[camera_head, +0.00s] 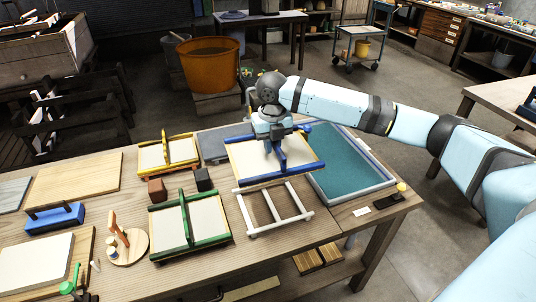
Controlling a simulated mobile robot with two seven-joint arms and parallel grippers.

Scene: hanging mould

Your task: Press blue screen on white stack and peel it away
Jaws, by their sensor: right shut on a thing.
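The blue screen (300,163), a cream panel with blue edge bars and a blue middle handle, is in my right gripper (277,149). The gripper is shut on the handle from above. The screen appears roughly level, left of the teal-filled vat (357,180) and behind an open white frame (246,212); whether it touches either I cannot tell. A thick white stack (35,265) lies on a wooden board at the front left of the table, well apart from the screen. My left gripper is not in view.
A green screen (206,219) and a yellow screen (182,149) lie between stack and blue screen. A round wooden stand (133,248), dark blocks (203,180) and a blue tool (55,219) stand nearby. A green-handled tool (72,283) is beside the stack.

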